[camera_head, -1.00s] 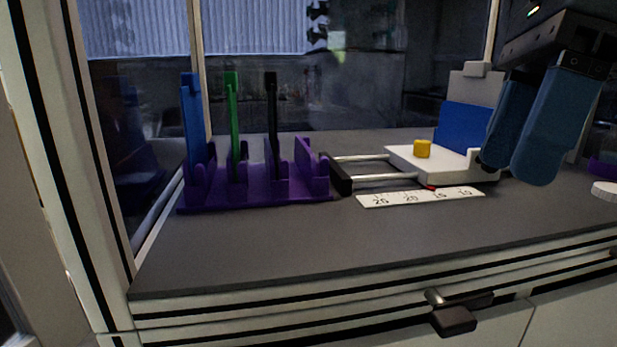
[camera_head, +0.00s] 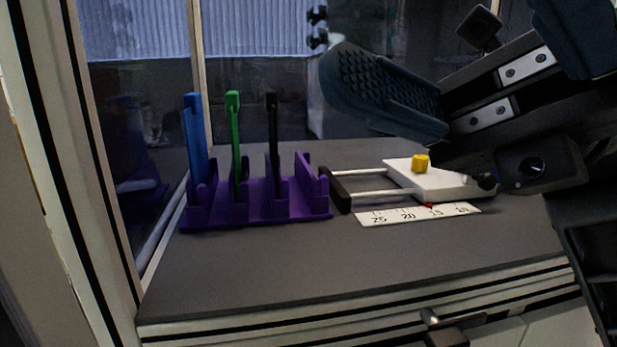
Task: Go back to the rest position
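My gripper (camera_head: 440,42) fills the upper right of the head view, close to the camera and above the worktop. One dark blue finger with a ridged pad points left, and the other is partly cut off at the top right corner. The fingers are wide apart with nothing between them. The arm behind it runs down the right edge.
A purple rack (camera_head: 258,215) holds blue, green and black upright tools on the left of the grey worktop (camera_head: 300,275). A white slide device (camera_head: 420,182) with a yellow knob and a ruler strip (camera_head: 418,214) lie right of it. The front worktop is clear.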

